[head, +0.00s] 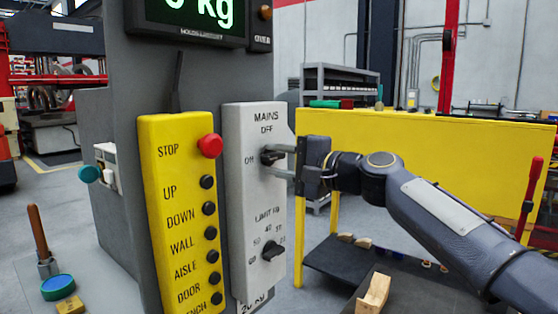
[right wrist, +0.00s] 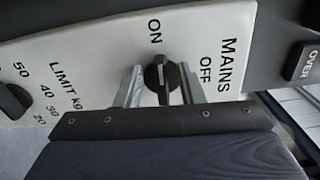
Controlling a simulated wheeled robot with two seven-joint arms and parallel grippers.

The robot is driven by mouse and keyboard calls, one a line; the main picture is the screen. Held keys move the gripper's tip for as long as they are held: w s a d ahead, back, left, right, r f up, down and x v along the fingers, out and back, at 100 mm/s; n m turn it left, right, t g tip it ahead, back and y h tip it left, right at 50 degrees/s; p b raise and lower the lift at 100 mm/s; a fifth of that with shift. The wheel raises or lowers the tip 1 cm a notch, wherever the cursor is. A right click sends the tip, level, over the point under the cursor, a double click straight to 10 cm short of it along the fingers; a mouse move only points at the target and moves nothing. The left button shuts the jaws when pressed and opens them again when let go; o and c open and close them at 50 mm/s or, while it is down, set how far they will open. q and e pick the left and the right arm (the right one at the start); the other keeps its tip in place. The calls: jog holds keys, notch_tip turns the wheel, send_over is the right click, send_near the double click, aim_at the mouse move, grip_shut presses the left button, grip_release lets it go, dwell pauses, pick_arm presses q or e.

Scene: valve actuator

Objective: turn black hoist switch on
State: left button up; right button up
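The black hoist switch (head: 271,157) is a knob under the word MAINS on a white panel (head: 244,209). My right gripper (head: 282,161) reaches the panel from the right. In the right wrist view its two metal fingers stand apart, one on each side of the knob, with a small gap to its narrow handle. Whether they touch the knob's round base I cannot tell. My left gripper is in neither view.
A black LIMIT KG knob (head: 272,251) sits lower on the same panel. A yellow button box (head: 181,214) with a red STOP button (head: 210,145) stands just left. A display (head: 190,17) is above. A yellow barrier (head: 430,160) stands behind my right arm.

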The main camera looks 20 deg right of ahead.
jog(key=shift+d, duration=0.1)
jog(key=b+v, duration=0.1)
jog(key=v, duration=0.6)
jog(key=shift+s+d, duration=0.15)
jog(key=shift+s, duration=0.2)
jog(key=s+f+n+g+h+p, duration=0.7)
jog(key=s+f+n+g+p, duration=0.1)
jog(key=s+f, duration=2)
jog(key=shift+n+g+p, duration=0.3)
jog(key=shift+n+p, duration=0.4)
jog(key=shift+p, duration=0.35)
jog(key=shift+d, duration=0.1)
